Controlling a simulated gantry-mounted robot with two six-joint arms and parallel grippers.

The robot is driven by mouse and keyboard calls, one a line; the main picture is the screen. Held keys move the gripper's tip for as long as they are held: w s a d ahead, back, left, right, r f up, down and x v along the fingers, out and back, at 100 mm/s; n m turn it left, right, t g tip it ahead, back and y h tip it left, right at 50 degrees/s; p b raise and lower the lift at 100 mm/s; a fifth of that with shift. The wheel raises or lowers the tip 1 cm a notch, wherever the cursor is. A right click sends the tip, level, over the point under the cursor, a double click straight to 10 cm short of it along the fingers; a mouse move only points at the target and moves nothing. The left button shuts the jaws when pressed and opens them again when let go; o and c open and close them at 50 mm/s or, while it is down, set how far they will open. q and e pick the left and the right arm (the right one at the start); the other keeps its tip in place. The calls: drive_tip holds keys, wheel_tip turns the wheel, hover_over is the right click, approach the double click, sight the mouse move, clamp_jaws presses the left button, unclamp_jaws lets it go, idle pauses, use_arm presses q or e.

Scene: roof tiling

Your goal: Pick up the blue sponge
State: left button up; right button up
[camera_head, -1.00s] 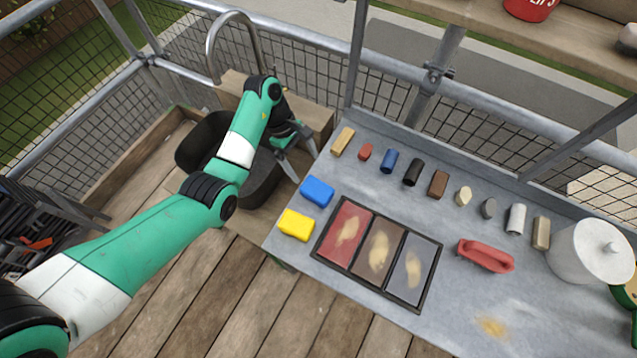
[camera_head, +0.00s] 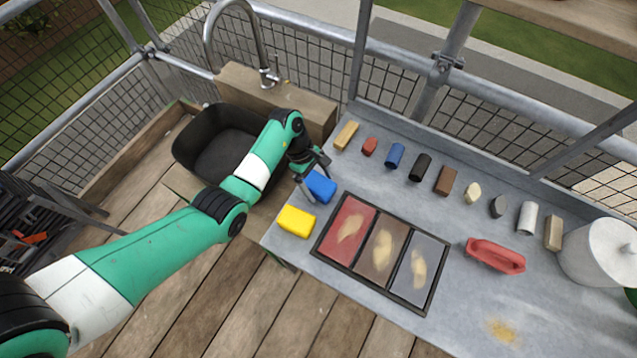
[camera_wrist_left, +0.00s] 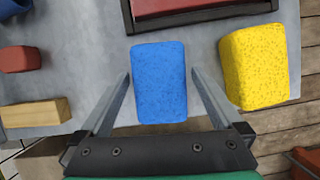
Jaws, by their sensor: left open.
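The blue sponge (camera_head: 321,186) lies on the grey table near its left edge, just behind the yellow sponge (camera_head: 296,221). My left gripper (camera_head: 317,186) is at the blue sponge, with its fingers partly in front of it in the head view. In the left wrist view, the blue sponge (camera_wrist_left: 159,82) sits between the two open fingers of the left gripper (camera_wrist_left: 160,78), with a gap on each side. The yellow sponge (camera_wrist_left: 255,65) stands to the right of the right finger. My right gripper is not in view.
A three-panel tray (camera_head: 380,252) lies just right of the sponges. Several small blocks line the back of the table, including a tan block (camera_head: 346,135). A black basin (camera_head: 215,145) and a tap (camera_head: 240,40) are at the left. A red float (camera_head: 495,255) lies at the right.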

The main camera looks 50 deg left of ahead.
sight(322, 187)
use_arm(q)
drive_tip(key=shift+f, duration=0.15)
idle(0.5)
drive_tip(key=shift+c, duration=0.3)
drive_tip(key=c, duration=1.2)
drive_tip(key=shift+o, duration=0.2)
drive_tip(key=r+p, duration=0.2)
drive_tip(key=r, duration=0.3)
drive_tip(key=shift+s+p, duration=0.25)
drive_tip(key=shift+p, duration=0.15)
drive_tip(key=s+r+p, duration=0.8)
drive_tip(key=s+p, duration=0.4)
drive_tip(key=s, duration=0.1)
drive_tip(key=shift+s+r, duration=0.2)
drive_tip(key=shift+s, duration=0.05)
